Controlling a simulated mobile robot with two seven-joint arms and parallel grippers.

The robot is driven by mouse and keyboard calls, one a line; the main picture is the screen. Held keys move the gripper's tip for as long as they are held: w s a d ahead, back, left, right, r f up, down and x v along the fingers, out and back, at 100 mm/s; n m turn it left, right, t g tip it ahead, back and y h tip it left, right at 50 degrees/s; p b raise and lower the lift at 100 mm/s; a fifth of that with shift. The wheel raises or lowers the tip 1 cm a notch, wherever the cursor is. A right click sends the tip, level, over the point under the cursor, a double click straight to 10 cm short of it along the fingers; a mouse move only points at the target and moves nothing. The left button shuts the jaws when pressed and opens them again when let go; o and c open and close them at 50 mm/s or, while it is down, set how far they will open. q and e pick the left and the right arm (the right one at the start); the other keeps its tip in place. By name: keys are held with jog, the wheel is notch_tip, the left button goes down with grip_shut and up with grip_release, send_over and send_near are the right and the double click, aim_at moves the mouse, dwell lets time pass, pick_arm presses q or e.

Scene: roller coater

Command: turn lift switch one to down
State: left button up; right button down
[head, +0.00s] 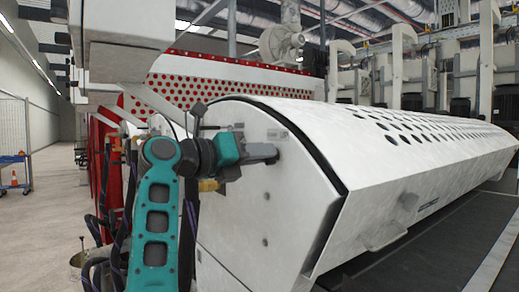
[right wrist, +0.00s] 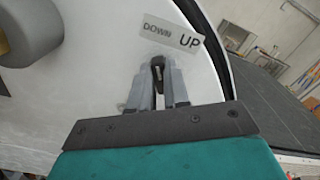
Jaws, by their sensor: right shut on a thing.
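My right gripper (head: 272,153) reaches from the left to the white curved end panel (head: 290,205) of the roller coater. In the right wrist view the gripper (right wrist: 158,80) is shut on a small dark switch (right wrist: 158,62), with one grey finger on each side of it. A label (right wrist: 171,36) reading DOWN and UP is fixed to the panel just beyond the fingertips, with DOWN on the left and UP on the right. I cannot tell which way the switch is set. In the head view the fingers hide the switch. My left gripper is not in view.
A grey rounded part (right wrist: 30,30) sticks out of the panel left of the switch in the wrist view. A white perforated cover (head: 410,128) runs right from the panel, above a dark belt (head: 440,245). Open floor (head: 40,235) lies at the left.

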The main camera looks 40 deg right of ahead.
dwell(0.5)
jog(key=c, duration=1.1)
grip_release()
jog(key=w+a, duration=0.1)
jog(key=a, duration=1.1)
jog(key=shift+w+a+b, duration=0.25)
jog(key=shift+a+b, duration=0.15)
jog(key=shift+b, duration=0.05)
